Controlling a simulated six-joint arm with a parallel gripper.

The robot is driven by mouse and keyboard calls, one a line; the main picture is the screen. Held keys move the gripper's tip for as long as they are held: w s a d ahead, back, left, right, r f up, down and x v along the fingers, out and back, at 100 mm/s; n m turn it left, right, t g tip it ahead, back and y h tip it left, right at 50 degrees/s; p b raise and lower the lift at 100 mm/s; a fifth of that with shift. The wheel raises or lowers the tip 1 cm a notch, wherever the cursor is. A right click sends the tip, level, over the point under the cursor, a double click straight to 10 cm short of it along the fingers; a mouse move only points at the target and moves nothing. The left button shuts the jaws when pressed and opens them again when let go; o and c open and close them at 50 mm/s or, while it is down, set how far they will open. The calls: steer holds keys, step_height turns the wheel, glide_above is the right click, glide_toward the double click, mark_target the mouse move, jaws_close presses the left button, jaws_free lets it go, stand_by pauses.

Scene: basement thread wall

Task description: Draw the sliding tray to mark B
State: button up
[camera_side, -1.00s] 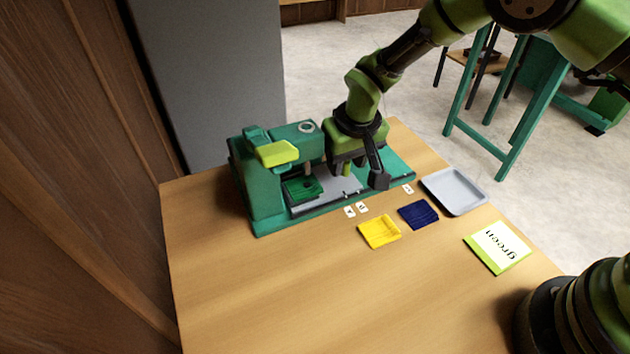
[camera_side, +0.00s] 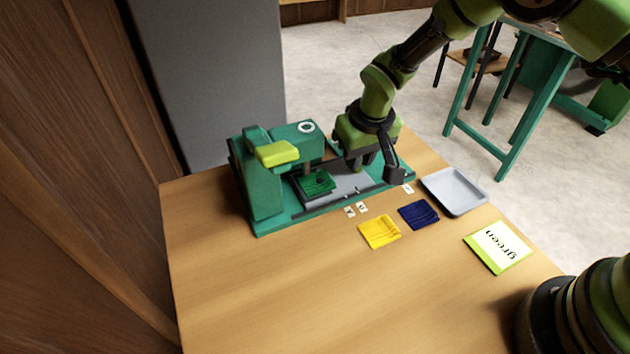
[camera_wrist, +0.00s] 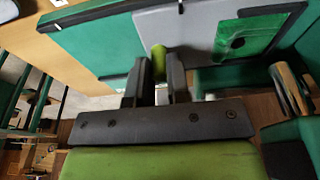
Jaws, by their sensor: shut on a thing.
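The sliding tray is a flat grey plate (camera_side: 345,186) on the green base of the machine (camera_side: 262,190). A green square piece (camera_side: 316,183) with a dark opening lies at its left end, close to the machine's head; it also shows in the wrist view (camera_wrist: 245,38). My gripper (camera_wrist: 158,72) is shut on the tray's yellow-green knob (camera_wrist: 158,58), with one dark finger on each side. In the side view, my gripper (camera_side: 362,164) stands over the tray's right part and hides the knob. Small white mark cards (camera_side: 361,207) lie along the front edge; their letters are too small to read surely.
A yellow cloth (camera_side: 380,231) and a navy cloth (camera_side: 419,214) lie in front of the machine. A light grey dish (camera_side: 455,191) and a card reading "green" (camera_side: 498,247) are to the right. The table's front left is clear. A yellow-green lever (camera_side: 277,153) sticks out from the machine.

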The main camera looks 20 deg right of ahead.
steer(key=o, duration=0.8)
steer(key=shift+c, duration=0.2)
steer(key=shift+r, duration=0.1)
steer(key=shift+r, duration=2.9)
steer(key=shift+r, duration=0.1)
steer(key=shift+r, duration=1.9)
